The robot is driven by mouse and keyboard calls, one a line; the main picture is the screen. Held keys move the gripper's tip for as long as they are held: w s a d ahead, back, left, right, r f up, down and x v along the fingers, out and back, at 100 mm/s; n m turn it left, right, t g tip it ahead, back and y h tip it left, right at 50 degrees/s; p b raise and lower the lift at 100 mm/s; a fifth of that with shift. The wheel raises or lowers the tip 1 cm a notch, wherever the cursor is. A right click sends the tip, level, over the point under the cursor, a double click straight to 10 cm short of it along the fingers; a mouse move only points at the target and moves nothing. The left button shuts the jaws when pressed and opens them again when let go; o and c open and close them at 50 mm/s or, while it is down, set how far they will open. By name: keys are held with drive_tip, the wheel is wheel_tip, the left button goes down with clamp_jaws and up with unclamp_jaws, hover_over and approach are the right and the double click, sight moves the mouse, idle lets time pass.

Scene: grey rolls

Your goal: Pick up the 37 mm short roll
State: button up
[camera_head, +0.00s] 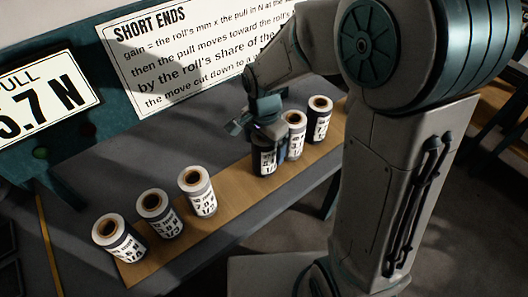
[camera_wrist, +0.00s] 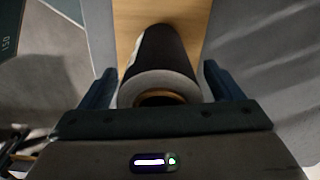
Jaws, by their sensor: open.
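Several upright rolls with printed labels stand in two groups on a wooden strip. The label numbers are too small to read, so I cannot tell which is the 37 mm roll. My gripper (camera_head: 259,134) is open over a dark roll (camera_head: 264,160), the nearest of the right-hand group. In the wrist view, this dark roll (camera_wrist: 165,50) with its pale end and brown core lies between the two open fingers of my gripper (camera_wrist: 158,86). Gaps show on both sides. A pale roll (camera_head: 296,128) and another dark roll (camera_head: 318,121) stand close behind it.
Three pale-topped rolls, front (camera_head: 118,240), middle (camera_head: 159,215) and rear (camera_head: 198,192), stand at the left of the wooden strip (camera_head: 232,186). A "SHORT ENDS" board (camera_head: 180,58) and a sign ending "5.7 N" (camera_head: 45,97) stand behind. The strip between the groups is clear.

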drive_tip(key=c, duration=1.3)
drive_tip(key=shift+o, duration=0.2)
drive_tip(key=shift+r, duration=0.1)
